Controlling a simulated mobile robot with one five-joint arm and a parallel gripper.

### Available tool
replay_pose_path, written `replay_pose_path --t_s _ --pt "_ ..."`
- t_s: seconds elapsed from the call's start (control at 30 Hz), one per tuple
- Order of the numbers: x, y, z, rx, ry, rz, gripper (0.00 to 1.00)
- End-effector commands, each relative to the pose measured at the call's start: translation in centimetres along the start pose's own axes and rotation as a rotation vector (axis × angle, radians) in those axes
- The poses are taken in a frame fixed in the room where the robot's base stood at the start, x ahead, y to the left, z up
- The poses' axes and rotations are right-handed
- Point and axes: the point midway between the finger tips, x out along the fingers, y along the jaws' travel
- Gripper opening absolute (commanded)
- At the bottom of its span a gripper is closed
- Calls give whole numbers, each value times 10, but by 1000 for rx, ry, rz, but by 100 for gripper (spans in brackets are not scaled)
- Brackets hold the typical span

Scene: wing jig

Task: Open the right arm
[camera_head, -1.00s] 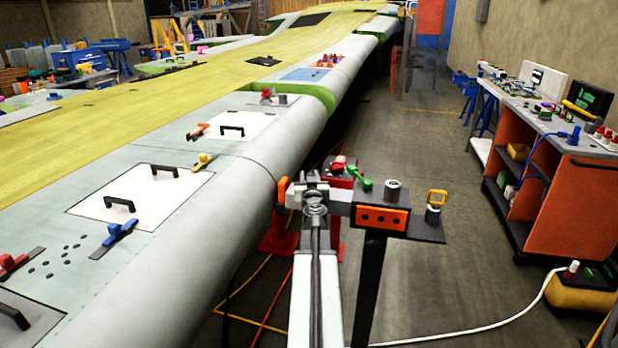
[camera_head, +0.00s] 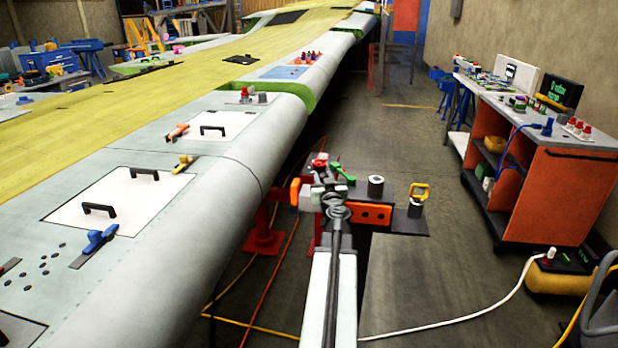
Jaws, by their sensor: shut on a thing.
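The right arm is a grey jig arm (camera_head: 308,197) with an orange pad (camera_head: 295,191) at its left end. It stands by the rounded edge of the wing (camera_head: 215,215), and a narrow gap shows between pad and wing. An orange block with dark holes (camera_head: 371,214) sits at the arm's right, on the dark stand (camera_head: 405,223). My gripper (camera_head: 329,196) is shut on the grey arm. My wrist hides much of the arm and its pivot.
An orange cart (camera_head: 565,195) stands at the right. Cables cross the floor.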

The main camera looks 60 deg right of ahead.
Motion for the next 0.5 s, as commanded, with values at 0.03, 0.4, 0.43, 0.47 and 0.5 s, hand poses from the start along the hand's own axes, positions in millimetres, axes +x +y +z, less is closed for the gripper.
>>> replay_pose_path --t_s 0.03,0.4,0.43,0.47,0.5 --pt "0 6 -1 0 0 4 0" --pt "-2 9 -2 1 1 -3 0" --pt "-1 9 -2 1 1 -3 0" --pt "-1 9 -2 1 1 -3 0" --pt "-1 9 -2 1 1 -3 36"
